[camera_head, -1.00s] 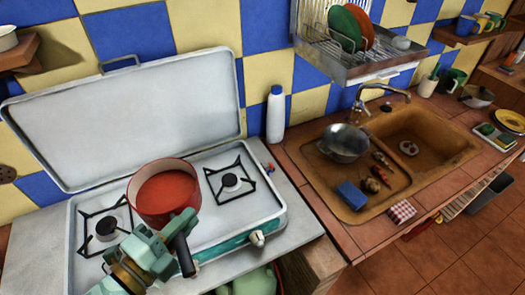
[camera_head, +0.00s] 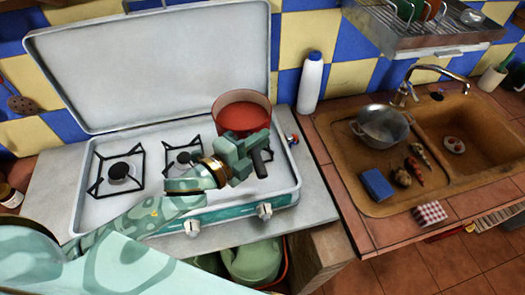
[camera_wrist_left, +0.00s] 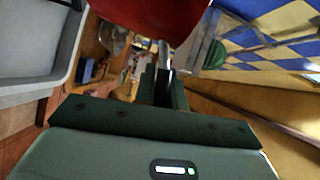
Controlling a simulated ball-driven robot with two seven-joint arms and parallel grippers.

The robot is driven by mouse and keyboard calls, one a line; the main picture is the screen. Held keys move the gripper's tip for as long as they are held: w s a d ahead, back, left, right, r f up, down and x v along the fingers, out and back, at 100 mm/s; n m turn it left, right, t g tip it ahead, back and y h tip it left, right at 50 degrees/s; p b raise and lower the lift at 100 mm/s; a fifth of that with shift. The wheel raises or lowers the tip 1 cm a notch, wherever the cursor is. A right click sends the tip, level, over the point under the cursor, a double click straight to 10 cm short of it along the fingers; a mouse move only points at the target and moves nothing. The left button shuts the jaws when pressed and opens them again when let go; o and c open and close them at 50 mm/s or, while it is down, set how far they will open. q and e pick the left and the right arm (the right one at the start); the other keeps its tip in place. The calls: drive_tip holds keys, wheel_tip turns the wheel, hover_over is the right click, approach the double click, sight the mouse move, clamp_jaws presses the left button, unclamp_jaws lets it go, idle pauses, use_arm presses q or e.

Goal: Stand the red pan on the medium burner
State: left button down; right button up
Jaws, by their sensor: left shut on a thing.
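The red pan (camera_head: 241,112) is at the right part of the white stove (camera_head: 150,210), in front of its raised lid. My left gripper (camera_head: 255,148) is shut on the pan's dark handle. The wrist view shows the red pan (camera_wrist_left: 150,14) beyond my left gripper (camera_wrist_left: 164,88), with the handle between the fingers. The stove has a left burner (camera_head: 118,171) and a middle burner (camera_head: 183,158), both bare. A right burner is mostly hidden by the pan and gripper. I cannot tell whether the pan touches it. My right gripper is out of view.
The raised lid (camera_head: 150,60) stands behind the burners. A white bottle (camera_head: 310,85) stands right of the stove. Further right is the brown sink (camera_head: 400,200) with a metal pot (camera_head: 381,127), a blue sponge (camera_head: 377,185) and vegetables. A dish rack (camera_head: 425,35) hangs above.

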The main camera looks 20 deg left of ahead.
use_arm(q)
drive_tip(key=shift+w+d+f+b, duration=0.1)
drive_tip(key=shift+w+f+b, duration=0.1)
drive_tip(key=shift+f, duration=0.55)
drive_tip(key=shift+w+a+f+b, duration=0.1)
drive_tip(key=shift+w+f+b, duration=0.15)
drive_tip(key=shift+f, duration=0.5)
drive_tip(key=shift+w+d+f+b, duration=0.1)
drive_tip(key=shift+w+f+b, duration=0.1)
drive_tip(key=shift+f, duration=0.55)
drive_tip(key=shift+f, duration=0.3)
drive_tip(key=c, duration=1.5)
unclamp_jaws()
drive_tip(key=shift+f, duration=0.1)
drive_tip(key=shift+o, duration=0.2)
drive_tip(key=v, duration=1.2)
drive_tip(key=shift+r, duration=0.35)
